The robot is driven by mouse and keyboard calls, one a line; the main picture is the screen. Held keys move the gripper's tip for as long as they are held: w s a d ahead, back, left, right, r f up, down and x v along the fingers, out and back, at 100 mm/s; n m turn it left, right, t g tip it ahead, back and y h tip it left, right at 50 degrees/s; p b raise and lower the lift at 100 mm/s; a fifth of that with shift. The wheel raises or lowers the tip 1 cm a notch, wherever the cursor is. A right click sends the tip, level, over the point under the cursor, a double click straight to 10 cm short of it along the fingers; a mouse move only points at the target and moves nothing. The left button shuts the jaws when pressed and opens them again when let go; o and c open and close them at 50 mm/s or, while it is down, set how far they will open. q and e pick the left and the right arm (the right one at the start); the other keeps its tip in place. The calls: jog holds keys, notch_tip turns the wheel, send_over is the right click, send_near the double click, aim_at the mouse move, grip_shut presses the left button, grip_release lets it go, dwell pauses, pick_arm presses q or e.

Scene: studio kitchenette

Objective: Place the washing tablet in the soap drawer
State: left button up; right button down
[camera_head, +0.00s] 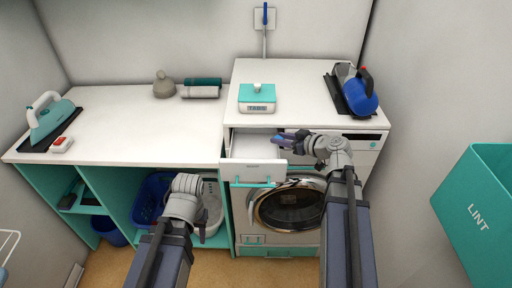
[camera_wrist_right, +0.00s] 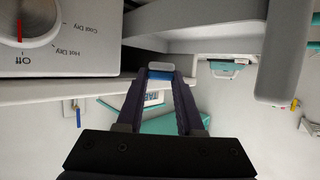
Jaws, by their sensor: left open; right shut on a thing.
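The washing tablet (camera_wrist_right: 160,70), a small white and blue block, is between the fingertips of my right gripper in the right wrist view. My right gripper (camera_head: 284,140) is shut on it, over the right part of the soap drawer in the head view. The tablet itself is too small to make out there. The soap drawer (camera_head: 252,170) is pulled out from the white washing machine (camera_head: 288,207), its inside visible from above. My left gripper (camera_head: 190,184) is open and low in front of the counter's shelves, away from the drawer; its fingertips are hard to see.
A blue kettle (camera_head: 360,92) is at the right. An iron (camera_head: 48,117) sits on the left counter. Blue (camera_head: 152,197) and white baskets are below. A teal lint bin (camera_head: 478,215) is at right.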

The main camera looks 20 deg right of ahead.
aim_at(258, 143)
jog(key=b+x, duration=0.1)
jog(key=x, duration=0.2)
jog(key=f+b+x, duration=0.1)
jog(key=x, duration=0.3)
jog(key=shift+w+b, duration=0.1)
jog(key=shift+b, duration=0.25)
jog(key=shift+w+a+f, duration=0.1)
jog(key=shift+w+a, duration=0.05)
jog(key=shift+w, duration=0.15)
jog(key=w+a+f+b, duration=0.1)
jog(key=w+f+b, duration=0.2)
jog(key=shift+w+a, duration=0.2)
jog(key=shift+a, duration=0.2)
jog(key=shift+w+a, duration=0.1)
jog(key=shift+r, duration=0.1)
jog(key=shift+f, duration=0.2)
jog(key=c, duration=0.5)
grip_release()
jog(key=shift+r, duration=0.1)
jog(key=shift+c, duration=0.2)
